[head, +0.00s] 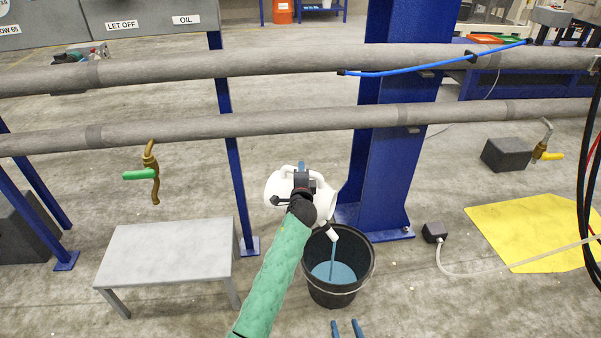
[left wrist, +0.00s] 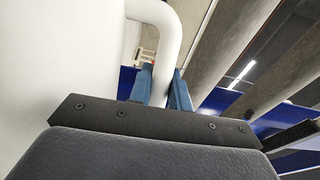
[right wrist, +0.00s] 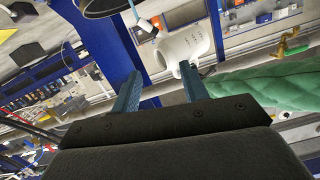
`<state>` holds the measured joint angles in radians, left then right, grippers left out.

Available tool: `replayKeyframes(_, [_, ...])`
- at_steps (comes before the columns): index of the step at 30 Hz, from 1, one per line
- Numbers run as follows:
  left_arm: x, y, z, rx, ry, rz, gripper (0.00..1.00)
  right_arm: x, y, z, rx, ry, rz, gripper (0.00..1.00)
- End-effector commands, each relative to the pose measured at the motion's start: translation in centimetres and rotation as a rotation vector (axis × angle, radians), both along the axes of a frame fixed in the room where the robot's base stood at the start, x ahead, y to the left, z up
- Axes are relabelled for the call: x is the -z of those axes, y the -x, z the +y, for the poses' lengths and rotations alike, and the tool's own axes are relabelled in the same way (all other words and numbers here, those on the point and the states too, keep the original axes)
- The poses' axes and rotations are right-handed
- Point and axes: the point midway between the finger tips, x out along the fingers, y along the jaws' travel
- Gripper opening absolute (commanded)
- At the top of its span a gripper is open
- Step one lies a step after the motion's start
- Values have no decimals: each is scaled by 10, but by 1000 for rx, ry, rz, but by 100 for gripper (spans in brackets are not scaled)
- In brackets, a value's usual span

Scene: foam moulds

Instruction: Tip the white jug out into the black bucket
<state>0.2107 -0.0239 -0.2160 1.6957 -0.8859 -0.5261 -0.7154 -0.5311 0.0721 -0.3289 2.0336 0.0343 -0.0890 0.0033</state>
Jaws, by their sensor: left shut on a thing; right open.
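The white jug (head: 279,186) is tipped well over in the head view, its spout down to the right above the black bucket (head: 336,293). A thin blue stream runs from the spout into blue liquid (head: 334,272) in the bucket. My left gripper (head: 302,172) is shut on the jug's handle; the left wrist view shows its blue fingers (left wrist: 163,92) either side of the white handle (left wrist: 168,50). My right gripper (head: 346,328) is open and empty at the bottom edge of the head view. The right wrist view shows its spread fingers (right wrist: 160,90), with the jug (right wrist: 183,46) beyond.
A grey low table (head: 168,252) stands left of the bucket, its top bare. A blue column (head: 385,150) rises just behind the bucket. A yellow sheet (head: 530,230) lies on the floor at right.

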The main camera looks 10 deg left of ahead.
Motion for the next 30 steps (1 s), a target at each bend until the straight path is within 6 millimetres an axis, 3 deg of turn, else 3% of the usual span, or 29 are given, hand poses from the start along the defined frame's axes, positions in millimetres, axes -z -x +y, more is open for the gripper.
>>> replayKeyframes(30, [-5,2,-11,0,-40,-10,0,-31,-8,0,9,-23,-95,44])
